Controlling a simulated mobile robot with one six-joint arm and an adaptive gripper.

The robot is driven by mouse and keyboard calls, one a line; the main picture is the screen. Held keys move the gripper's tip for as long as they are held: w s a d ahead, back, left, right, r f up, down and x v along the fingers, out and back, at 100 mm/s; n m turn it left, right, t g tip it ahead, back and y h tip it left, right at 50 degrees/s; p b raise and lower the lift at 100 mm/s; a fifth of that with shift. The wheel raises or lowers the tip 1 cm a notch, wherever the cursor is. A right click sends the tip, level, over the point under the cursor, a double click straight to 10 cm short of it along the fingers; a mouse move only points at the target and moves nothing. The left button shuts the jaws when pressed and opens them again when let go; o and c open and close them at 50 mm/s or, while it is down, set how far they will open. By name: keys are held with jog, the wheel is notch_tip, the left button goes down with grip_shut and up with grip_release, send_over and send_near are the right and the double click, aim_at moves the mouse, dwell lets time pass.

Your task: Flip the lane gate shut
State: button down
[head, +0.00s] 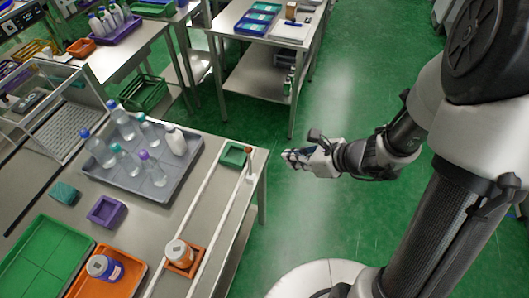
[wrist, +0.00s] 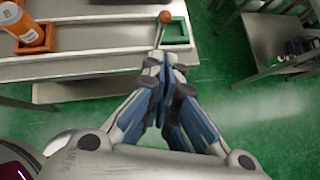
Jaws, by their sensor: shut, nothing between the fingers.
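The lane gate shows as a thin lever with an orange-red knob (head: 248,150) at the far end of the white-railed lane (head: 206,205), near the table corner.
A grey tray (head: 187,181) of several bottles is left of the lane. A side table (head: 262,85) stands beyond a floor gap. Green floor around my gripper is clear.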

jog(key=a+r+b+x, duration=0.1)
jog(key=b+x, duration=0.2)
jog(key=x, duration=1)
jog(key=shift+w, duration=0.45)
jog(key=shift+a, duration=0.25)
